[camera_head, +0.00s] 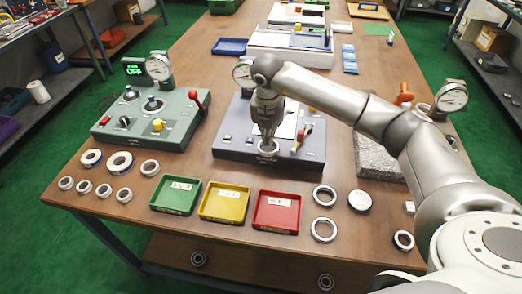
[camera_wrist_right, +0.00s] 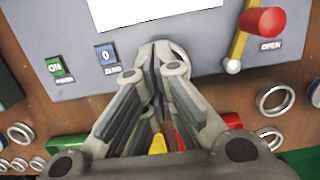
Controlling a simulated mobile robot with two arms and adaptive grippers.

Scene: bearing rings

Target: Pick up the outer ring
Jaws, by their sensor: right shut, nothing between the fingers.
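My right gripper (camera_head: 266,138) is over the front of the grey-blue device (camera_head: 228,138) in the middle of the table. In the right wrist view its fingers (camera_wrist_right: 155,48) are shut and empty. A metallic ring (camera_head: 268,150) sits at the device's front edge, right at the fingertips; it also shows in the right wrist view (camera_wrist_right: 181,52), partly hidden behind them. I cannot tell whether they touch. Other rings lie on the table right of the trays, one farther back (camera_head: 324,187) and one nearer (camera_head: 323,239). Which one is the outer ring is unclear. My left gripper is out of view.
Green (camera_head: 174,211), yellow (camera_head: 222,217) and red (camera_head: 275,227) trays line the front. Several small rings lie at the left. A green device with a dial gauge (camera_head: 150,120) stands at the left. The device's red-knobbed lever (camera_wrist_right: 262,22) is near my right gripper.

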